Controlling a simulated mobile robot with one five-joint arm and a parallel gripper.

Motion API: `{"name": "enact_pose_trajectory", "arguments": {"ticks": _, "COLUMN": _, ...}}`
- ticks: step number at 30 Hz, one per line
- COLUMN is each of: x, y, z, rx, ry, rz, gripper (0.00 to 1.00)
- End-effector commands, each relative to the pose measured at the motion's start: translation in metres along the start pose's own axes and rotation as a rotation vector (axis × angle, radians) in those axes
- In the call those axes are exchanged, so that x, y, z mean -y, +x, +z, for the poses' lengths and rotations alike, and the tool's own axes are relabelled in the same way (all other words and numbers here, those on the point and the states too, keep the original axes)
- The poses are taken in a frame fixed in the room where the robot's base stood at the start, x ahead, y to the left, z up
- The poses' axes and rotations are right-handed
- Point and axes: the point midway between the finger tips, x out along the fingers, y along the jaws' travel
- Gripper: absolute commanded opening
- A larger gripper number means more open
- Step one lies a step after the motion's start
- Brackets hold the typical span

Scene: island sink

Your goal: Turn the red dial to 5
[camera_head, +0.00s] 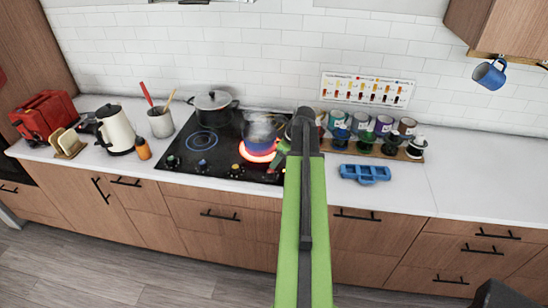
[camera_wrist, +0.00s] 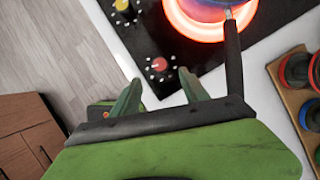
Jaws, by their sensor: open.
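The red dial (camera_wrist: 159,64) sits on the front edge strip of the black cooktop (camera_wrist: 195,40), with white marks around it. In the wrist view it lies just beyond and between my fingertips, apart from them. The number it points to is too small to read. My gripper (camera_wrist: 160,88) is open, its two green fingers spread and empty. In the head view, my gripper (camera_head: 282,158) is over the cooktop's right front corner, and my arm hides part of that area; I cannot make out the red dial there.
A burner glows red (camera_head: 258,150) under a pot (camera_head: 262,128) close to my gripper. A yellow dial (camera_wrist: 122,5) is next to the red one. A blue tray (camera_head: 365,173) and a rack of colored containers (camera_head: 375,148) are to the right. A dark pot (camera_head: 213,105) stands at the back.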

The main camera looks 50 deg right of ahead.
Motion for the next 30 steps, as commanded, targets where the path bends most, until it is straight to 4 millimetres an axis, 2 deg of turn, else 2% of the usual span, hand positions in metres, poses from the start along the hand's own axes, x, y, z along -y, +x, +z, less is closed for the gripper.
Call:
{"name": "enact_pose_trajectory", "arguments": {"ticks": 1, "x": -0.001, "y": -0.025, "z": 0.004, "rx": 0.000, "ry": 0.001, "rz": 0.000, "gripper": 0.53}}
{"name": "enact_pose_trajectory", "arguments": {"ticks": 6, "x": -0.001, "y": -0.065, "z": 0.004, "rx": 0.000, "ry": 0.002, "rz": 0.000, "gripper": 0.53}}
{"name": "enact_pose_trajectory", "arguments": {"ticks": 10, "x": 0.000, "y": -0.087, "z": 0.003, "rx": 0.000, "ry": 0.000, "rz": 0.000, "gripper": 0.53}}
{"name": "enact_pose_trajectory", "arguments": {"ticks": 14, "x": 0.000, "y": -0.092, "z": 0.001, "rx": 0.000, "ry": 0.001, "rz": 0.000, "gripper": 0.53}}
{"name": "enact_pose_trajectory", "arguments": {"ticks": 27, "x": 0.000, "y": -0.090, "z": 0.000, "rx": 0.000, "ry": 0.000, "rz": 0.000, "gripper": 0.53}}
{"name": "enact_pose_trajectory", "arguments": {"ticks": 30, "x": -0.006, "y": -0.082, "z": 0.009, "rx": 0.000, "ry": -0.019, "rz": 0.008, "gripper": 0.53}}
